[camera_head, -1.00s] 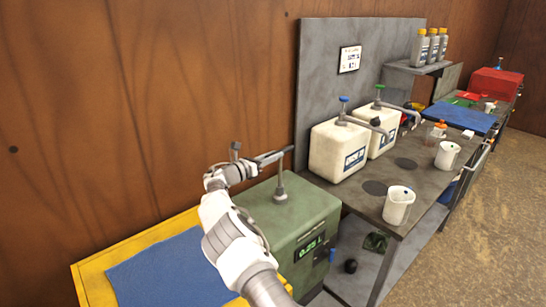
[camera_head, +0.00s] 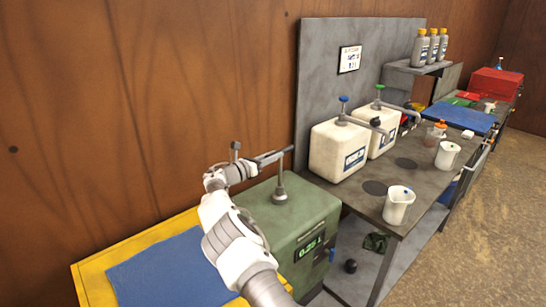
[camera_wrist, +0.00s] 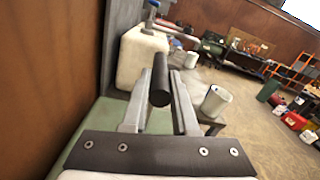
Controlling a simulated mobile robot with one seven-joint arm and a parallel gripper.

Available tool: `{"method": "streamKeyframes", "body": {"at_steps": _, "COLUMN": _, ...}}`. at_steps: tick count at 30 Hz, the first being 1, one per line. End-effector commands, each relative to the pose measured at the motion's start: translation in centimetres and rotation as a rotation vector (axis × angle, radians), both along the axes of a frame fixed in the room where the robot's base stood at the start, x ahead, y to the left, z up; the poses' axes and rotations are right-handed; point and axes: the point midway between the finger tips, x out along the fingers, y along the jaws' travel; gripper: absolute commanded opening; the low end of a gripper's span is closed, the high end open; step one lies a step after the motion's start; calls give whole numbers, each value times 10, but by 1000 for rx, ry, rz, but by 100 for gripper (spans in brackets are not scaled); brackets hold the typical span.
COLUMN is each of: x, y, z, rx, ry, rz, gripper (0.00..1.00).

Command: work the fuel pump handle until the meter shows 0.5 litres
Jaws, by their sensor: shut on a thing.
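The fuel pump is a green box (camera_head: 300,225) with a grey post on top, at the lower middle of the head view. Its handle (camera_head: 274,156) is a dark bar running across the top of the post. The lit green meter (camera_head: 309,249) on the box's front reads about 0.2-something; its last digit is hard to read. My gripper (camera_head: 256,165) is at the left end of the handle, above the box. In the wrist view, the dark round handle grip (camera_wrist: 160,82) lies between the two fingers of my gripper (camera_wrist: 164,85), which are shut on it.
A yellow-edged surface with a blue mat (camera_head: 165,268) lies left of the pump. On the grey bench to the right stand two white pump containers (camera_head: 338,152) and white jugs (camera_head: 398,206). A wooden wall is close behind. The floor at right is open.

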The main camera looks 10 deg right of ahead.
Motion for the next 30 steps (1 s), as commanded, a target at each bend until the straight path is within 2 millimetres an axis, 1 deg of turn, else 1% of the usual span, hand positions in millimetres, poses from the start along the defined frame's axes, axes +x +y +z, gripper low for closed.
{"method": "streamKeyframes", "body": {"at_steps": 5, "x": 0, "y": 0, "z": 0, "rx": 0, "ry": -1, "rz": 0, "gripper": 0}}
{"method": "streamKeyframes", "body": {"at_steps": 8, "x": 0, "y": 0, "z": -5, "rx": -1, "ry": -1, "rz": 0, "gripper": 0}}
{"method": "streamKeyframes", "body": {"at_steps": 11, "x": 0, "y": 0, "z": -14, "rx": -1, "ry": -1, "rz": 0, "gripper": 0}}
{"method": "streamKeyframes", "body": {"at_steps": 30, "x": 0, "y": 0, "z": -95, "rx": -1, "ry": 1, "rz": 0, "gripper": 0}}
